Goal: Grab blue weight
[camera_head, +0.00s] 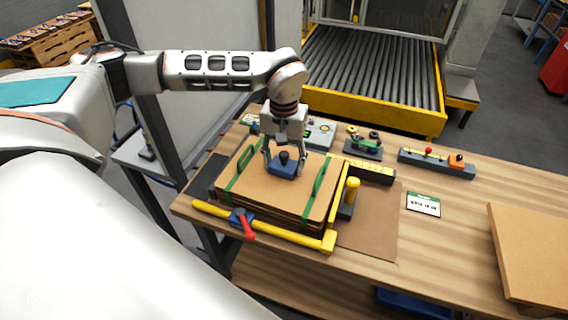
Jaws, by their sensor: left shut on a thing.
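The blue weight (281,169) is a blue block with a dark knob on top. It is on or just above the top sheet of the brown cardboard stack (255,195); I cannot tell whether it touches. My left gripper (285,165) comes down from above and is shut on the weight, with a finger on either side of it. My right gripper is not in view.
Green straps (318,177) stand up on the stack. A yellow frame (265,229) with a red-handled clamp (244,222) and a yellow post (351,190) border it. A sign card (424,204) and more cardboard (530,250) lie right.

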